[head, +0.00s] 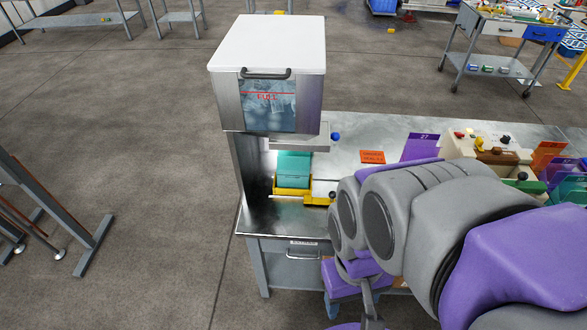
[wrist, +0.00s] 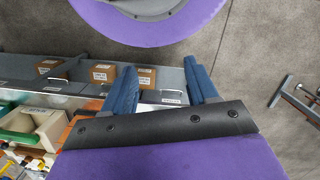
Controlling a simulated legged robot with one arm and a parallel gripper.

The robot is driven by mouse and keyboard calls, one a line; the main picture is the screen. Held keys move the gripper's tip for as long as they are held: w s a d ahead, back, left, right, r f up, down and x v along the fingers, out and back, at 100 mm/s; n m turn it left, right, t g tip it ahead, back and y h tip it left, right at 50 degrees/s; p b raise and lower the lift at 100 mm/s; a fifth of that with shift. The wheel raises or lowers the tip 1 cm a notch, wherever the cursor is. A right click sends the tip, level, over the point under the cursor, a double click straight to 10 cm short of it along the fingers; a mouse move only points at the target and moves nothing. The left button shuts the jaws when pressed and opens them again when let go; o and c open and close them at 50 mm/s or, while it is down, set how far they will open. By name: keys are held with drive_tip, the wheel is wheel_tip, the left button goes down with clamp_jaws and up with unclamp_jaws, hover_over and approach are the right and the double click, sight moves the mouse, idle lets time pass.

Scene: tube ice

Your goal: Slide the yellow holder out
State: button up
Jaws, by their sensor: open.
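The yellow holder (head: 292,192) sits low in the opening of the steel ice dispenser (head: 225,105), on the steel bench. A teal bin (head: 293,169) stands in or directly behind it, and a yellow part extends to the right. My gripper (wrist: 160,66) shows in the wrist view with its two blue fingers spread apart and nothing between them. It is apart from the holder, which I cannot make out in the wrist view. In the head view my arm covers the right front of the bench, and the fingers cannot be made out clearly.
The steel bench (head: 265,214) has a drawer (head: 300,252) below its front edge. An orange label (head: 372,157), a purple card (head: 420,147) and a cluttered cream box (head: 480,146) lie to the right. Brown boxes (wrist: 108,74) show in the wrist view. The floor at left is mostly clear.

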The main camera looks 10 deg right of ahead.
drive_tip(key=w+d+r, duration=0.1)
drive_tip(key=w, duration=1.2)
drive_tip(key=m+t+y+b, duration=0.1)
drive_tip(key=t+y+b, duration=0.1)
hover_over(334, 192)
drive_tip(key=d, duration=0.3)
wheel_tip(334, 192, down, 15)
drive_tip(key=a+f+b, duration=0.1)
drive_tip(key=f, duration=0.4)
drive_tip(key=a+f+b, duration=0.1)
drive_tip(key=f, duration=0.5)
drive_tip(key=a+f+b, duration=0.1)
drive_tip(key=f, duration=0.5)
drive_tip(key=shift+f, duration=0.15)
clamp_jaws()
